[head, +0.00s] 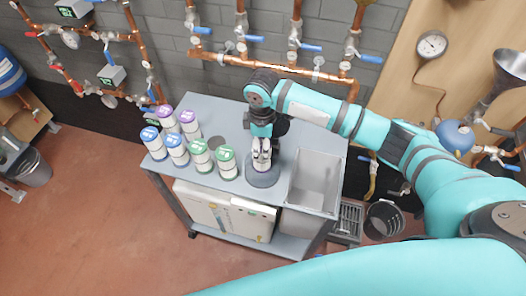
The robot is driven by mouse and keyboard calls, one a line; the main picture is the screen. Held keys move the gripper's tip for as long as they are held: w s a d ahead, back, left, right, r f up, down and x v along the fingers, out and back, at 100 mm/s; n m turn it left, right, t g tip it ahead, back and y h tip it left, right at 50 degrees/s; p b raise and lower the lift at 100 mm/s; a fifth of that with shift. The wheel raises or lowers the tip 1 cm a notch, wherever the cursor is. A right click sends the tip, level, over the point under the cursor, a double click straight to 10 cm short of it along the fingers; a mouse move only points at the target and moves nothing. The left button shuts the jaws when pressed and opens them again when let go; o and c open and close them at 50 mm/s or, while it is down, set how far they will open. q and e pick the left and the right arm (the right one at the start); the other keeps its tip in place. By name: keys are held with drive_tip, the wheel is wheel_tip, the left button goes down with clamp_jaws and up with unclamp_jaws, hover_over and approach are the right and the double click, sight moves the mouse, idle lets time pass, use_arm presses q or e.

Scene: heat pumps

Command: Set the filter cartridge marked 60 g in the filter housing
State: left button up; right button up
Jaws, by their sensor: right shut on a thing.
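Several white cartridges with coloured tops stand upright in a group on the left of the grey bench: blue-topped ones (178,150), purple-topped ones (188,122) and green-topped ones (226,162). Their marks are too small to read with certainty. My right gripper (262,158) points down and is shut on a pale thing, apparently a filter cartridge, mostly hidden by the fingers. It is at a round dark grey holder (262,179), which looks like the filter housing. I cannot tell whether the held thing is inside it or just above. My left gripper is not in view.
A sink basin (313,186) is right of the holder on the bench (205,109). A flat grey disc (216,142) lies behind the green-topped cartridges. Copper pipes with blue-handled valves (255,38) run along the back wall. A black bucket (384,218) stands at right.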

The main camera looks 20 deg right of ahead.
wheel_tip(320, 180, down, 3)
drive_tip(key=shift+s+f, duration=0.1)
drive_tip(key=shift+s, duration=0.05)
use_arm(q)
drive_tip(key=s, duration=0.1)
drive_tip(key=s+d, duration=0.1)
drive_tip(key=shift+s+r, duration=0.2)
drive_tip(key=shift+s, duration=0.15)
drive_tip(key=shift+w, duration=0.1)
use_arm(e)
drive_tip(key=shift+f, duration=0.15)
drive_tip(key=o, duration=0.9)
drive_tip(key=shift+c, duration=0.2)
drive_tip(key=o, duration=0.4)
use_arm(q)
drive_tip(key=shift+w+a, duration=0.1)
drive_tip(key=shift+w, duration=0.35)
